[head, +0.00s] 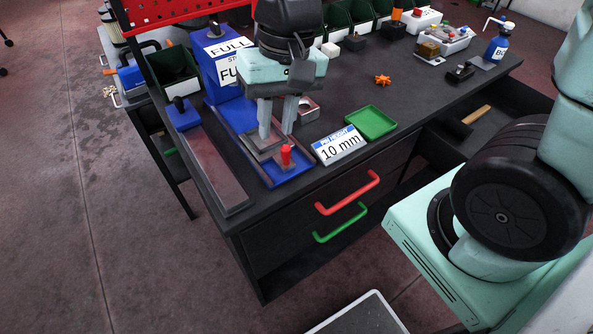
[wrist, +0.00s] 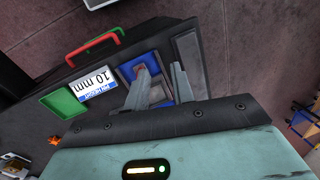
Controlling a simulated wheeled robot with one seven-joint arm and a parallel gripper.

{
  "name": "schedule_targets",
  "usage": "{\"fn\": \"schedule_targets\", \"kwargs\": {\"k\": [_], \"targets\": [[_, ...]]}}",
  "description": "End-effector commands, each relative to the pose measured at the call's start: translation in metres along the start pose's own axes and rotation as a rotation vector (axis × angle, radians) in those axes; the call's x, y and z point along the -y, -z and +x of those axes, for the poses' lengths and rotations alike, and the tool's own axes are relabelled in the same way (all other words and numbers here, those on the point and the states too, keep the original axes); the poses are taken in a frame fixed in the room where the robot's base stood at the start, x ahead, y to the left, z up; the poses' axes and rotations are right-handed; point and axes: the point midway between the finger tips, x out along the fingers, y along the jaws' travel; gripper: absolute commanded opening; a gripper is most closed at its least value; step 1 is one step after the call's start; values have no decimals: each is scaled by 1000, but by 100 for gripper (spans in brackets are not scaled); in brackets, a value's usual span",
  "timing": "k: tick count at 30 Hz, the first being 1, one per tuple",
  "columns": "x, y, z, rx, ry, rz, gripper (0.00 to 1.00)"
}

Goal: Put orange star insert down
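The orange star insert (head: 382,80) lies on the dark table top, right of the middle, apart from my gripper. It also shows small at the lower left of the wrist view (wrist: 54,140). My gripper (head: 277,134) points down over the blue tray (head: 291,177), at the table's front left. Its two fingers stand apart with nothing visible between them; the wrist view shows the same gap (wrist: 160,68). A grey square plate (head: 262,148) lies in the tray at the fingertips; I cannot tell if they touch it.
A red knob (head: 286,155) stands in the tray near the fingers. The 10 mm sign (head: 340,146) and an empty green tray (head: 371,122) are to the right. A blue box marked FULL (head: 215,62) stands behind. The table around the star is clear.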

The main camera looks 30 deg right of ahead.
Motion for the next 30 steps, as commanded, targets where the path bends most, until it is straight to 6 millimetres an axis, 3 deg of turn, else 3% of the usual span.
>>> {"fn": "schedule_targets", "kwargs": {"k": [1,3,6,9,21,24,30], "targets": [[12,-32,3,3,-31,-189,24],[18,-62,7,7,-67,-401,24],[19,-91,10,9,-103,-611,24],[19,-104,12,11,-121,-715,24],[18,-107,13,12,-124,-737,24],[19,-106,13,12,-124,-736,0],[19,-106,13,12,-124,-735,0]]}}
